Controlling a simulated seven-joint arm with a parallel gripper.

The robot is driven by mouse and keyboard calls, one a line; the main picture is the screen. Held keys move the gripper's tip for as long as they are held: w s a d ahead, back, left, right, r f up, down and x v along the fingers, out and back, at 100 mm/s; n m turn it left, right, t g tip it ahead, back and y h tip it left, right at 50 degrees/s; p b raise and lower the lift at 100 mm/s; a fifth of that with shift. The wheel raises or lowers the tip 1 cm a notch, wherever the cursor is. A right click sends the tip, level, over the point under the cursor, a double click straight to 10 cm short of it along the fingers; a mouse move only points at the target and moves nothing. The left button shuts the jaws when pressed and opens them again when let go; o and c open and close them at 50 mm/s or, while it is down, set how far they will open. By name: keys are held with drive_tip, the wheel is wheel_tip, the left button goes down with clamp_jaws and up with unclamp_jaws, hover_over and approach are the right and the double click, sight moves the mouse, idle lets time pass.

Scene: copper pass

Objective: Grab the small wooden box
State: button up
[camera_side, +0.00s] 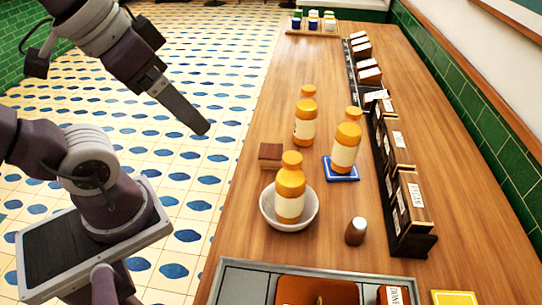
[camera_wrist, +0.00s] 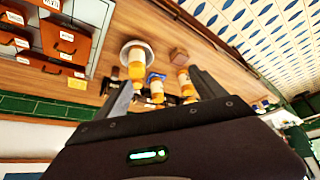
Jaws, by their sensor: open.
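The small wooden box (camera_side: 270,155) is a dark reddish-brown block at the left edge of the wooden counter. It stands just behind and left of a white bowl (camera_side: 265,211). In the wrist view the box (camera_wrist: 179,55) shows beyond the fingertips, right of the bowl (camera_wrist: 126,46). My gripper (camera_side: 205,130) is up and left of the box, over the tiled floor side of the counter, apart from it. In the wrist view my gripper (camera_wrist: 160,84) has its two fingers spread wide with nothing held between them.
An orange-capped bottle (camera_side: 290,190) stands in the bowl. Another bottle (camera_side: 305,121) stands behind the box, and one (camera_side: 345,147) is on a blue coaster (camera_side: 342,175). A small shaker (camera_side: 355,231), labelled boxes (camera_side: 408,207) and a grey tray (camera_side: 245,283) are also on the counter.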

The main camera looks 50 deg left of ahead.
drive_tip(key=w+a+r+t+y, duration=0.35)
drive_tip(key=w+a+r, duration=0.4)
drive_tip(key=w, duration=0.35)
drive_tip(key=w+a+r+t+y, duration=0.3)
drive_tip(key=w+a+r+t, duration=0.25)
drive_tip(key=w+a, duration=0.4)
drive_tip(key=m+g+h, duration=0.5)
drive_tip(key=m+h, duration=0.3)
drive_tip(key=h, duration=0.8)
hover_over(262, 150)
drive_tip(key=s+a, duration=0.4)
wheel_tip(262, 150, down, 12)
drive_tip(key=f, duration=2.4)
drive_tip(key=shift+w+d+f, duration=0.2)
drive_tip(key=shift+w, duration=0.1)
drive_tip(key=shift+m, duration=0.3)
drive_tip(key=x, duration=0.6)
drive_tip(key=shift+d+f, duration=0.1)
drive_tip(key=shift+f, duration=0.1)
drive_tip(key=shift+w+d+f+y, duration=0.15)
drive_tip(key=shift+w+d+y, duration=0.1)
drive_tip(key=shift+w, duration=0.15)
drive_tip(key=shift+t, duration=0.3)
drive_tip(key=c, duration=1.5)
